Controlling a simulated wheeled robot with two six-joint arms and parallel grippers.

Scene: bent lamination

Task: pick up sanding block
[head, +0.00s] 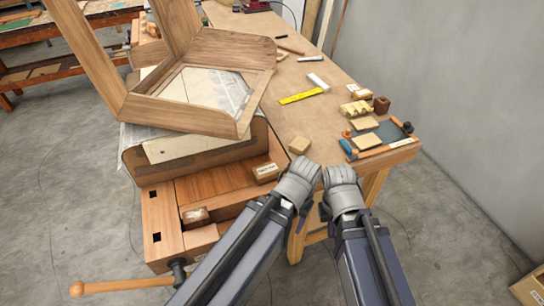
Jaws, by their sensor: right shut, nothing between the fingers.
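Several small blocks could be the sanding block, and I cannot tell which it is. A plain tan block (299,145) lies on the bench top just beyond my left gripper (306,168). A block with a pale label (265,171) lies at the bench's front edge, left of that gripper. Another small brown block (195,215) with a light patch lies farther left and nearer me. My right gripper (340,174) is shut and empty, right beside the left one, near the bench's front edge. My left gripper's fingers are too bunched to show whether they are open.
A large wooden frame (190,121) stands on a curved form (205,165) at left. A tray (398,146) with tan pads sits at the right corner. A yellow ruler (301,96) and a ridged wooden piece (355,109) lie behind. The middle bench top (290,120) has free room.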

